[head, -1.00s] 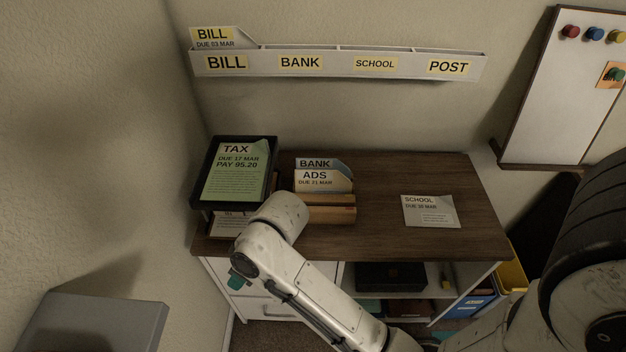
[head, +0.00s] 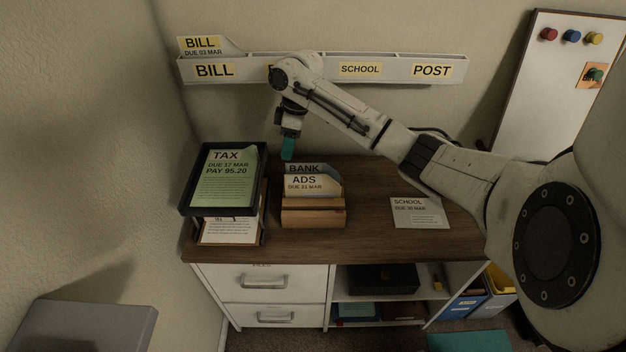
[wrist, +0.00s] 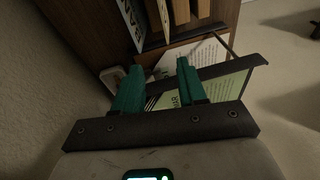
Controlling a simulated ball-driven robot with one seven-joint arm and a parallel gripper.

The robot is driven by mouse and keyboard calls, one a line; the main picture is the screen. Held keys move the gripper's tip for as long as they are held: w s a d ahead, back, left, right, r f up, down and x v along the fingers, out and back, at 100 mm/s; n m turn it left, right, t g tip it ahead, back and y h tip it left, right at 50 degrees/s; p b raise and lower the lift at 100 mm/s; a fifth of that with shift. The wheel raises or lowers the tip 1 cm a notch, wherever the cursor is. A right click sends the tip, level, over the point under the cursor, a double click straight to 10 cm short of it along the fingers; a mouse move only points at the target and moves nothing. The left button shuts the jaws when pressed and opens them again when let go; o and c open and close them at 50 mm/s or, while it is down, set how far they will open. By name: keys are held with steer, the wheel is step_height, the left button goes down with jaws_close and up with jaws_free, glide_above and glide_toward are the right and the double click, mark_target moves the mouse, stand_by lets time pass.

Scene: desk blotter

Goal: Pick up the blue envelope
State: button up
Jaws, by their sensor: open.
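A grey-blue envelope marked BANK (head: 327,172) stands in the wooden letter holder (head: 313,216). Only its upper part shows, because the cream ADS envelope (head: 312,188) stands in front of it. My gripper (head: 289,147) has teal fingers and hangs pointing down, behind and a little left of the holder in the picture. In the wrist view my gripper (wrist: 158,78) is open, with nothing held between its fingers. Envelope edges (wrist: 130,22) and the wooden holder (wrist: 181,12) show at the top there.
A black two-level tray (head: 185,207) with the green TAX sheet (head: 222,185) stands left of the holder. A SCHOOL envelope (head: 418,213) lies flat on the right. A wall rack (head: 300,70) hangs behind. The desktop (head: 365,230) is bare between holder and SCHOOL envelope.

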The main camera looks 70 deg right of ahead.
steer(key=g, duration=0.1)
glide_toward(315, 164)
steer(key=f, duration=0.1)
steer(key=shift+m, duration=0.4)
steer(key=f, duration=0.3)
steer(key=a+f, duration=0.1)
steer(key=f, duration=0.3)
steer(key=a+f, duration=0.1)
steer(key=f, duration=0.2)
steer(key=shift+w+f+p, duration=0.2)
steer(key=shift+w+p, duration=0.15)
steer(key=shift+p, duration=0.05)
jaws_close()
